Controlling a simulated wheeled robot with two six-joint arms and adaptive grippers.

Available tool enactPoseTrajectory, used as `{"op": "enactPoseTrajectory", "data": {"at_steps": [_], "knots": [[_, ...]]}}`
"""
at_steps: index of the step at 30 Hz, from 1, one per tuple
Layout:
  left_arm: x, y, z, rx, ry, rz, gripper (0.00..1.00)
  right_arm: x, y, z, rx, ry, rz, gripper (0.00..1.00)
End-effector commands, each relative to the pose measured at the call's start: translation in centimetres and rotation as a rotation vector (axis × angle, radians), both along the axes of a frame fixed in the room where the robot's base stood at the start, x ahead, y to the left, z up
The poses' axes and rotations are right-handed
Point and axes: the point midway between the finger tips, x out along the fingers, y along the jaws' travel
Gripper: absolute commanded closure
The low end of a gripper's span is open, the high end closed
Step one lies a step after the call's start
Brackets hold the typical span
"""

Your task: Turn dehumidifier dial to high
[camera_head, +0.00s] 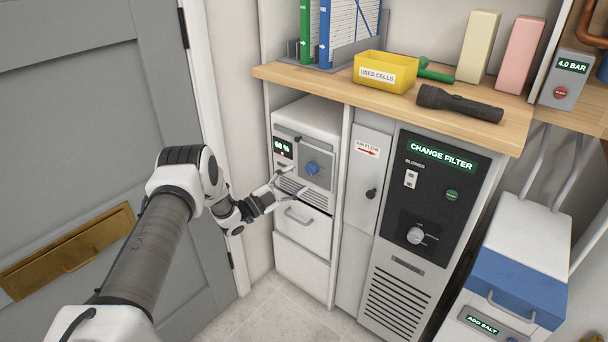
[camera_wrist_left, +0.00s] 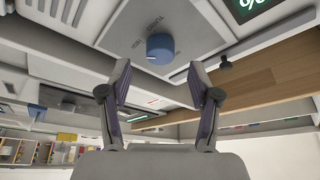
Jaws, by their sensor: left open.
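The dehumidifier (camera_head: 308,122) is a white cabinet under the wooden shelf, with a small dark display reading what looks like 66 %. Its blue dial (camera_head: 312,168) sits on a grey panel. The dial also shows in the left wrist view (camera_wrist_left: 160,48), where a light pointer mark is on it and the panel lettering is too small to read surely. My left gripper (camera_head: 290,181) is open and empty, just in front of the panel, slightly left of and below the dial. In the wrist view its two fingers (camera_wrist_left: 160,84) stand apart, short of the dial. My right gripper is not seen.
A dark machine reading CHANGE FILTER (camera_head: 440,152) stands to the right, past a narrow AIR FLOW panel (camera_head: 367,165). The wooden shelf (camera_head: 330,83) overhangs with a yellow USED CELLS bin (camera_head: 398,78) and a flashlight (camera_head: 460,103). A grey door (camera_head: 80,120) is at left.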

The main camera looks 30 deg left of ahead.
Motion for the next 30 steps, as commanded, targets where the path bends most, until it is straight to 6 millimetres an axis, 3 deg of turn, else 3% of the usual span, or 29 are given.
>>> {"op": "enactPoseTrajectory", "data": {"at_steps": [6, 10, 27, 30], "knots": [[-5.0, 2.1, -1.4, -0.002, 0.002, 0.004, 0.37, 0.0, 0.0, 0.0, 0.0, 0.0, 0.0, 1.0], [-6.6, 2.7, -1.8, -0.001, 0.001, 0.002, 0.37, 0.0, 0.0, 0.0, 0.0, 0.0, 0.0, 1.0], [-7.0, 2.8, -2.0, 0.0, 0.0, 0.0, 0.37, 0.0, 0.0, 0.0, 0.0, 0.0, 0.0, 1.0], [-6.4, 1.7, -1.6, 0.002, -0.005, -0.021, 0.37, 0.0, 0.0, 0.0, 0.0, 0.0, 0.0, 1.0]]}}
